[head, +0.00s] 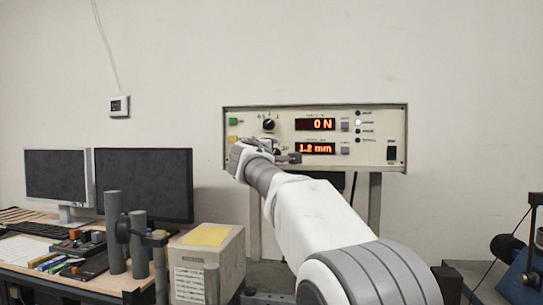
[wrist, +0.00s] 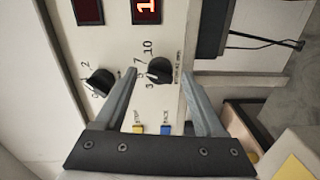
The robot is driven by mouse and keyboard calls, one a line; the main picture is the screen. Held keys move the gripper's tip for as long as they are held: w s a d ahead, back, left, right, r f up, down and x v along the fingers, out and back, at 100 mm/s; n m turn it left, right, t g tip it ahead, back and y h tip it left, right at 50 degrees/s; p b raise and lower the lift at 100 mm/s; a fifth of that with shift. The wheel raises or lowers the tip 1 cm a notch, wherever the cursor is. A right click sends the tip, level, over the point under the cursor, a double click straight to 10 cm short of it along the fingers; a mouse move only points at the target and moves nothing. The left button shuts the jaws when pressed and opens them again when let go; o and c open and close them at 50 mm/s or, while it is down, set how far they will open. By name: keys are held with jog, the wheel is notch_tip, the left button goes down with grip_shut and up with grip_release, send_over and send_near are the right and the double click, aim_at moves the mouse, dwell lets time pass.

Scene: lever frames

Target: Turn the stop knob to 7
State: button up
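The stop knob (wrist: 159,71) is a black knob on the control panel, with 3, 5, 7 and 10 printed around it in the wrist view. Its pointer is too small to read surely; a light mark shows on the side near the low numbers. My gripper (wrist: 160,77) is open, its two grey fingers on either side of this knob in the picture. I see gaps on both sides and no contact; the depth left is unclear. In the head view, my gripper (head: 290,157) hides most of this knob in front of the panel (head: 370,170).
A second black knob (wrist: 100,82) lies just outside the left finger; it also shows in the head view (head: 268,124). Yellow (wrist: 138,128) and blue (wrist: 165,129) buttons sit between the fingers, nearer the palm. Lit displays (head: 315,124) show 0 N and 1.2 mm.

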jog(key=s+a+b, duration=0.3)
jog(key=s, duration=1.4)
jog(key=shift+a+b, duration=0.2)
jog(key=shift+b, duration=0.1)
